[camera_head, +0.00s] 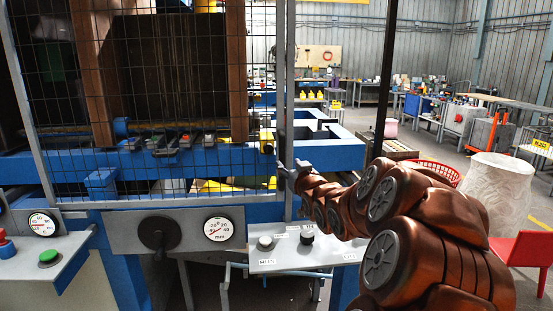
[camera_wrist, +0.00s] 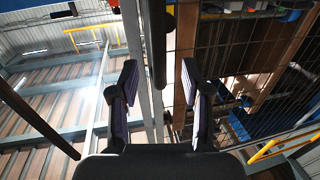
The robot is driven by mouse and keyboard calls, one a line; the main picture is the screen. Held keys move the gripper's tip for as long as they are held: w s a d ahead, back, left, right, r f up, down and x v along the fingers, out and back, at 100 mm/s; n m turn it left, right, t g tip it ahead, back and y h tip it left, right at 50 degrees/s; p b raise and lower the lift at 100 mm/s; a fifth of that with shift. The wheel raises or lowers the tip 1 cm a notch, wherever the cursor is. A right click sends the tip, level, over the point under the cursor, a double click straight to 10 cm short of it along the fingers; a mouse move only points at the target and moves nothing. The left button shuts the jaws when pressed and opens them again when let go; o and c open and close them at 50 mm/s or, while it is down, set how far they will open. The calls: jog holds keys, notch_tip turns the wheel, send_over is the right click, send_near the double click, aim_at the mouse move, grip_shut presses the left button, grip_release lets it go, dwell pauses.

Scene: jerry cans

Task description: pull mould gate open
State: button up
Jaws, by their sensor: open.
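The mould gate (camera_head: 180,85) is a wire mesh panel in a grey metal frame at the left and middle of the head view. Its right upright (camera_head: 285,90) runs down close to my gripper (camera_head: 292,176), which shows small beside it. In the wrist view the mesh (camera_wrist: 235,60) fills the right side. My gripper (camera_wrist: 158,85) is open there, with one finger on each side. A dark rounded bar (camera_wrist: 158,45) and grey uprights (camera_wrist: 137,50) show between the fingers. Nothing is visibly clasped. Whether the fingers touch the gate cannot be told.
Blue machine beams (camera_head: 335,155) lie behind the gate. Below are a gauge panel (camera_head: 180,232) and a grey button panel (camera_head: 300,254). A white bin (camera_head: 495,190), a red basket (camera_head: 437,170) and a red chair (camera_head: 525,255) stand at the right.

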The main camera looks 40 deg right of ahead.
aim_at(282, 159)
jog(key=p+x, duration=0.1)
jog(key=x, duration=0.5)
jog(key=shift+d+p, duration=0.2)
jog(key=shift+p, duration=0.15)
jog(key=shift+w+d, duration=0.15)
jog(key=shift+w, duration=0.45)
grip_shut()
jog(key=shift+a, duration=0.2)
